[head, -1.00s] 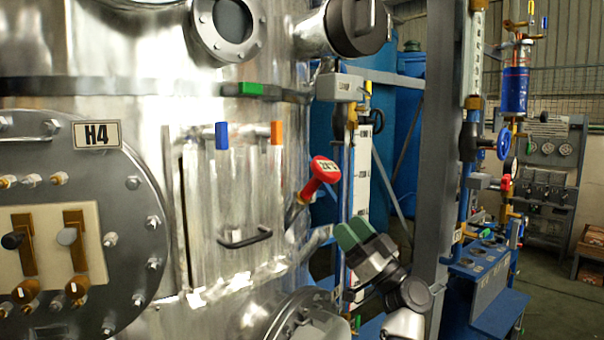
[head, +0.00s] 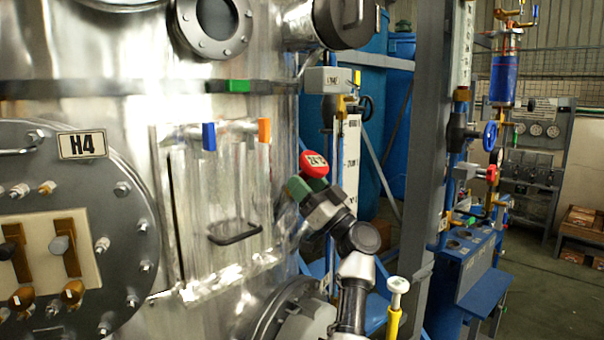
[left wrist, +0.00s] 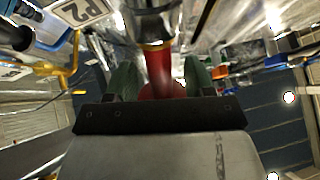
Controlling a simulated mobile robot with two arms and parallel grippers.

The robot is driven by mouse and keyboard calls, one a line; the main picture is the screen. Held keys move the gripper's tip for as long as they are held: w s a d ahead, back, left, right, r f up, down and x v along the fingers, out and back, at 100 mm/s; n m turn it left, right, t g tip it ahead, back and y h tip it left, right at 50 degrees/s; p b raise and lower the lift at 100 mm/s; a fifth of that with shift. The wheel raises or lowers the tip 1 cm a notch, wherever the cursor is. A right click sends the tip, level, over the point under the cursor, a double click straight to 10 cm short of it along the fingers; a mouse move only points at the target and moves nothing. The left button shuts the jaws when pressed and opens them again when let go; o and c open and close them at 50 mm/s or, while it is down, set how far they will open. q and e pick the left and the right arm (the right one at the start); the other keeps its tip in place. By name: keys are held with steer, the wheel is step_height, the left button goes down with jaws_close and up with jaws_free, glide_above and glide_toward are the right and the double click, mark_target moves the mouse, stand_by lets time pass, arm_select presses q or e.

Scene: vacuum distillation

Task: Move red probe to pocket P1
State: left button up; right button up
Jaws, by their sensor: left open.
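The red probe (head: 314,164) has a round red head with a temperature reading. It sits beside the steel vessel, its lower part hidden by my left gripper. My left gripper (head: 308,187) has green fingers and is at the probe just below its head. In the left wrist view the red shaft of the probe (left wrist: 160,70) stands between the two green fingers of the open left gripper (left wrist: 160,78), with a gap visible on each side. A P2 label (left wrist: 80,10) shows at the top left there. I cannot make out a P1 label. My right gripper is not in view.
The steel vessel (head: 120,115) with its H4 panel (head: 82,144) fills the left. A grey post (head: 425,130) and a blue stand (head: 465,262) are to the right. A yellow rod with a pale cap (head: 396,300) is low at centre right.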

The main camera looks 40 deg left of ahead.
mark_target(326, 173)
arm_select(q)
steer(key=shift+a, duration=0.1)
jaws_close()
stand_by(0.7)
steer(key=shift+r, duration=0.15)
steer(key=shift+w+d+r+p, duration=0.2)
steer(key=shift+d+r+p, duration=0.85)
steer(key=shift+r+p, duration=0.15)
steer(key=shift+w+d+r+p, duration=0.1)
steer(key=shift+d+r+p, duration=0.45)
steer(key=shift+r, duration=0.05)
steer(key=shift+r, duration=0.15)
steer(key=d+r+p, duration=0.3)
steer(key=shift+w+d+r, duration=0.1)
steer(key=shift+w+r, duration=0.15)
steer(key=shift+r, duration=0.05)
stand_by(0.4)
